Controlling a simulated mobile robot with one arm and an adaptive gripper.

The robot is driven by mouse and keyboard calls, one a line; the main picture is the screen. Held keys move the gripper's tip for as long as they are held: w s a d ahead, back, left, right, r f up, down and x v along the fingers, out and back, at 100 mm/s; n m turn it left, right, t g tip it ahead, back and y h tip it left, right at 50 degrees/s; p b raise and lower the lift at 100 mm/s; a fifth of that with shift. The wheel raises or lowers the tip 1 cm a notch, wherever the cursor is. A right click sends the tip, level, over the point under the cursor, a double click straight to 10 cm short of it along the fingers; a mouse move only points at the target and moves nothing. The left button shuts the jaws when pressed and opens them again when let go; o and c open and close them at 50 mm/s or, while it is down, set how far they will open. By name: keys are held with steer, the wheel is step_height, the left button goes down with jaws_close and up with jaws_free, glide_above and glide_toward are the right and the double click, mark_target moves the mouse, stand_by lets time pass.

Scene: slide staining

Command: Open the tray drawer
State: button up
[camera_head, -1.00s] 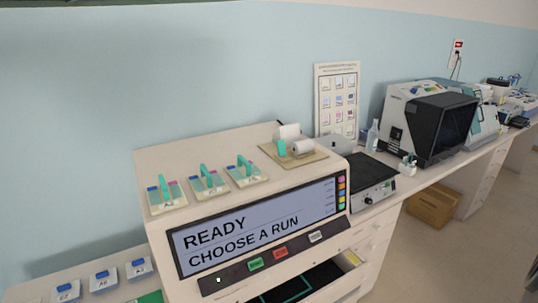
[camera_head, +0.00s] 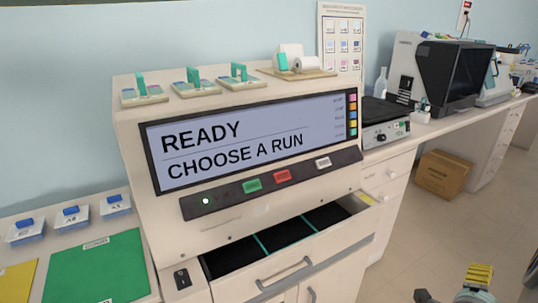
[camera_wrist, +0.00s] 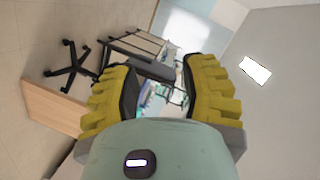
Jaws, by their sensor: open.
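The tray drawer (camera_head: 330,247) is at the bottom of the staining machine (camera_head: 150,160) in the head view. It is pulled out part of the way and shows dark compartments with teal dividers. Its grey bar handle (camera_head: 287,274) is on the front face. My gripper (camera_head: 452,297) shows at the bottom right edge of the head view, well apart from the drawer and only partly in the picture. In the wrist view my gripper (camera_wrist: 165,92) has its yellow ridged fingers apart with nothing between them.
The machine's screen (camera_head: 255,138) reads "READY CHOOSE A RUN". Small slide racks (camera_head: 195,86) stand on top. A green mat (camera_head: 95,265) lies on the bench at left. A cardboard box (camera_head: 443,172) is on the floor at right. Open floor lies right of the machine.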

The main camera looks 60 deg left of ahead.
steer(key=s+a+f+g+y+b, duration=0.2)
steer(key=a+f+y+b, duration=0.3)
steer(key=a+f+b, duration=0.45)
steer(key=n+g+y+b, duration=1)
steer(key=g+y+b, duration=0.3)
steer(key=b, duration=1.3)
glide_toward(290, 276)
steer(key=shift+t+y, duration=0.4)
steer(key=x, duration=0.3)
steer(key=f+x, duration=0.1)
steer(key=x, duration=0.2)
steer(key=b+x, duration=0.1)
steer(key=x, duration=0.3)
steer(key=shift+s+a+f, duration=0.15)
steer(key=shift+s+f, duration=0.05)
steer(key=shift+s, duration=0.05)
steer(key=shift+o, duration=0.5)
jaws_close()
